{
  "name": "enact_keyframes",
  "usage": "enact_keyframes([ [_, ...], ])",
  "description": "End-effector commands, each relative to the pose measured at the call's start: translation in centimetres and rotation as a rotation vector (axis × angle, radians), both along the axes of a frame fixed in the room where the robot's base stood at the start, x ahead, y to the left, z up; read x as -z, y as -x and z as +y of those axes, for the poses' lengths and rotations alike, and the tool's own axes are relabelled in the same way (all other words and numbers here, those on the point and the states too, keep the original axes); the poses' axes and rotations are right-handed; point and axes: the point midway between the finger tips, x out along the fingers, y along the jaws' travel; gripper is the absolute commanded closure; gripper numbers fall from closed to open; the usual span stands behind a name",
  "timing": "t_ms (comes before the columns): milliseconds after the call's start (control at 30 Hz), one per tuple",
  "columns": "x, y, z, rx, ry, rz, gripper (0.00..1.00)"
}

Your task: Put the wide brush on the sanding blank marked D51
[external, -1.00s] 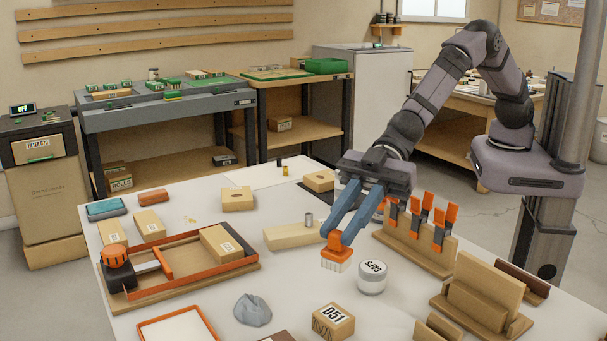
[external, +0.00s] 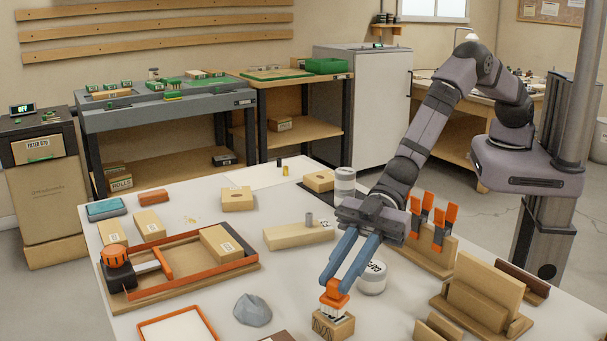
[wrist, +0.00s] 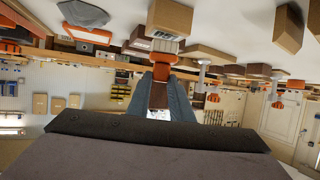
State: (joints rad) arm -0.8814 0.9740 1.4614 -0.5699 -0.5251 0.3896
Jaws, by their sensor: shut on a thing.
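My gripper (external: 336,282) is shut on the wide brush (external: 334,297), which has an orange body and pale bristles pointing down. The brush is directly over the wooden sanding blank (external: 334,328) near the front of the bench. The bristles are at the blank's top face; I cannot tell whether they touch or sit just above it. The D51 label is covered by the brush in the external view. In the wrist view the brush (wrist: 158,62) sits between my fingers, with the blank (wrist: 171,17) just beyond it.
A white round tin (external: 372,281) stands close behind my fingers. A grey lump (external: 252,310) and an orange-rimmed tray (external: 178,327) lie to the left. A brush rack (external: 432,256) and a wooden stand (external: 482,297) are to the right.

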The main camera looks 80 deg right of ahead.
Motion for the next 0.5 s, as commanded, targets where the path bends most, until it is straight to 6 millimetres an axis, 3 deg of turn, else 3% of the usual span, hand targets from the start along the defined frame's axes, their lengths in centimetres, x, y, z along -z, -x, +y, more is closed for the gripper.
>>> enact_keyframes([
  [500, 1.24, -0.01, 0.03, 0.0, -0.003, -0.001, 1.0],
])
